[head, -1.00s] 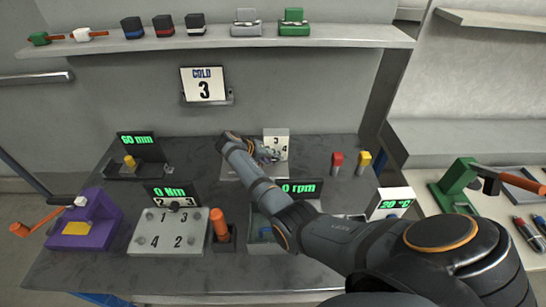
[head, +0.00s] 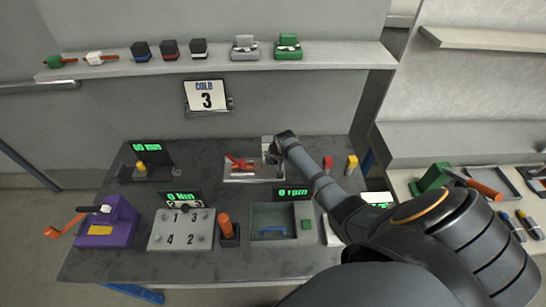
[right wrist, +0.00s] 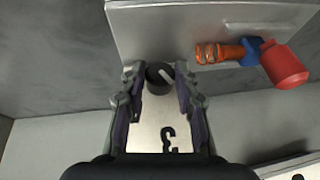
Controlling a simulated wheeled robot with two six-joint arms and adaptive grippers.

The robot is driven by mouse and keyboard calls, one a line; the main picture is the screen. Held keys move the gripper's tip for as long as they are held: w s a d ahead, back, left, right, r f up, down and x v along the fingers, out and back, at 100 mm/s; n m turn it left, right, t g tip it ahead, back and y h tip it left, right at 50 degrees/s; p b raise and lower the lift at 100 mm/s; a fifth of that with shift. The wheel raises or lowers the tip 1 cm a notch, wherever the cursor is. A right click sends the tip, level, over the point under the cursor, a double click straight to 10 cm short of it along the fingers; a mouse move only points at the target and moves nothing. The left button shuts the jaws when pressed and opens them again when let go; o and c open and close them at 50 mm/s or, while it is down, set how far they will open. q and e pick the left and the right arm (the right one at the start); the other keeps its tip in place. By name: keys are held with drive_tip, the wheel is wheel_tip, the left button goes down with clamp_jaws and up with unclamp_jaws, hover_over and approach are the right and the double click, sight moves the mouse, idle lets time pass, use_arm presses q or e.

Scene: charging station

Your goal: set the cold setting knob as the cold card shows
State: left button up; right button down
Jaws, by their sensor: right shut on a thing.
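The cold card (head: 207,95) on the back wall reads COLD and 3. The cold setting knob (right wrist: 160,75) is a small dark round knob with a light pointer line, which slants in the right wrist view; which number it points at I cannot tell. It sits on a pale panel, whose bare face (right wrist: 146,136) shows a black 3. In the head view my right gripper (head: 270,153) covers the knob and most of the panel. In the right wrist view my right gripper (right wrist: 160,92) has its fingers on either side of the knob, shut on it. My left gripper is not in view.
A red tool (head: 240,163) lies on a tray left of the gripper; its red end also shows in the right wrist view (right wrist: 285,65). Red (head: 328,164) and yellow (head: 351,164) pieces stand to the right. A 0 rpm display (head: 293,192) stands in front.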

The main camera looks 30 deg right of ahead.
drive_tip(key=shift+d+t+y, duration=0.25)
drive_tip(key=shift+t+y, duration=0.05)
drive_tip(key=shift+y, duration=0.1)
drive_tip(key=shift+s+d+f+m+t+y, duration=0.15)
drive_tip(key=shift+m+t+y, duration=0.15)
drive_tip(key=shift+t+y, duration=0.25)
drive_tip(key=shift+f+t+y+b, duration=0.15)
drive_tip(key=shift+t+y+b, duration=0.4)
drive_tip(key=shift+y+b, duration=0.55)
drive_tip(key=shift+m+b, duration=0.3)
drive_tip(key=shift+b, duration=0.1)
drive_tip(key=shift+t+y, duration=0.3)
drive_tip(key=shift+y, duration=0.05)
drive_tip(key=c, duration=1)
unclamp_jaws()
drive_tip(key=shift+s, duration=0.1)
